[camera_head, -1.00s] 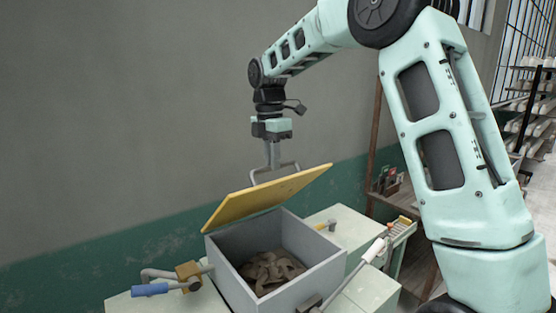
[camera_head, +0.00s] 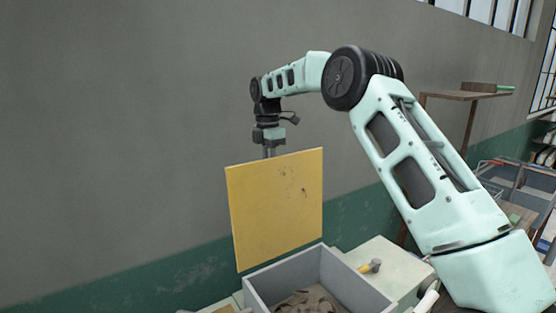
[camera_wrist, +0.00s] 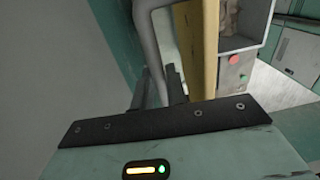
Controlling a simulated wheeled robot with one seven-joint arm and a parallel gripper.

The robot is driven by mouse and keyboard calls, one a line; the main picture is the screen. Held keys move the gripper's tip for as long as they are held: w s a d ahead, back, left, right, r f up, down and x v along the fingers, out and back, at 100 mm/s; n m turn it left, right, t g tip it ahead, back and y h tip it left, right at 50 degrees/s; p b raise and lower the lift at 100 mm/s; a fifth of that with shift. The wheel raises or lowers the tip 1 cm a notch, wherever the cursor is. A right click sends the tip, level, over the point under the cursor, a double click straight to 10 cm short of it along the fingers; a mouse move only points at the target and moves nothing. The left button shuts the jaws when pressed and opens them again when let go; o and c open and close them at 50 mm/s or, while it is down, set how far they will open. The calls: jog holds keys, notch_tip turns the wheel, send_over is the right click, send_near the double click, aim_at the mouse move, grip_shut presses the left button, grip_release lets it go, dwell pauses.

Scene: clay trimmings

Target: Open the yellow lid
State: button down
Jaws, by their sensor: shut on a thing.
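The yellow lid (camera_head: 277,207) stands nearly upright at the back edge of a grey box (camera_head: 325,275), its flat inner face toward the head camera. The box is open on top and holds brown clay trimmings (camera_head: 305,302). My gripper (camera_head: 268,152) is behind the lid's upper edge, its fingertips hidden by the lid in the head view. In the wrist view my gripper (camera_wrist: 160,88) is shut on the lid's grey bar handle (camera_wrist: 165,45), and the lid (camera_wrist: 211,45) shows edge-on beside it.
A pale cabinet top (camera_head: 385,262) right of the box carries a small yellow-handled tool (camera_head: 371,266). A grey and green wall (camera_head: 110,150) stands close behind the lid. A wooden shelf (camera_head: 465,95) is at the right.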

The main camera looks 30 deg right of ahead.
jog(key=shift+w+a+f, duration=0.1)
jog(key=shift+w+f, duration=0.2)
jog(key=shift+w, duration=0.3)
jog(key=shift+w+d+f, duration=0.1)
jog(key=shift+w+f, duration=0.2)
jog(key=shift+w, duration=0.35)
jog(key=shift+w+a+f, duration=0.1)
jog(key=shift+w+f, duration=0.2)
jog(key=shift+w, duration=0.3)
